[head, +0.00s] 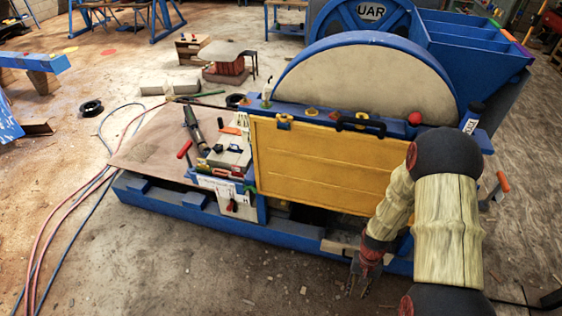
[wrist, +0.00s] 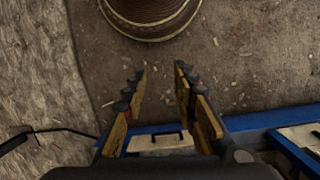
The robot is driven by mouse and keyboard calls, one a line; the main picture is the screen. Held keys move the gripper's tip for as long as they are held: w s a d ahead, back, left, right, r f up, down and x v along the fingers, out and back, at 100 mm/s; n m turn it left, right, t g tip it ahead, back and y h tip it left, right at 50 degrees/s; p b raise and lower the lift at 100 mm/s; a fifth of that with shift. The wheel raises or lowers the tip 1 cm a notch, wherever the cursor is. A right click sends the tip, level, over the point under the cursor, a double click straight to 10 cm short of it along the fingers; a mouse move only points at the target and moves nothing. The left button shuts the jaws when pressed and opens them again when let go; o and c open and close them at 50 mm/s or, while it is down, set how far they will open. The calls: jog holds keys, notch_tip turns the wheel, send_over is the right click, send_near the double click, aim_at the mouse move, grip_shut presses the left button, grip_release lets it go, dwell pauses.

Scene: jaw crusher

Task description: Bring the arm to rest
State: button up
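My arm reaches down at the right of the head view, in front of the blue jaw crusher (head: 365,90). My gripper (head: 357,290) hangs low and points down, near the crusher's blue base frame (head: 200,215). In the wrist view my gripper (wrist: 160,85) shows its two toothed fingers spread apart. Nothing is between them.
A yellow guard panel (head: 320,165) with a black handle covers the crusher's side, close to my arm. A cluttered workbench area (head: 225,150) with tools stands left of it. Hoses (head: 90,195) run along the floor at left. The front floor is mostly clear.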

jog(key=s+a+r+n+t+b, duration=0.1)
jog(key=s+a+r+t+b, duration=0.1)
jog(key=r, duration=1.1)
jog(key=s+a+r+n+t+b, duration=0.2)
jog(key=s+a+r+t, duration=0.1)
jog(key=r, duration=1.1)
jog(key=s+a+r+n+t+b, duration=0.1)
jog(key=s+a+r+t+b, duration=0.1)
jog(key=r, duration=1.1)
jog(key=shift+s+a+r+n+t, duration=0.15)
jog(key=shift+s+a+n+t, duration=0.2)
jog(key=shift+t, duration=0.25)
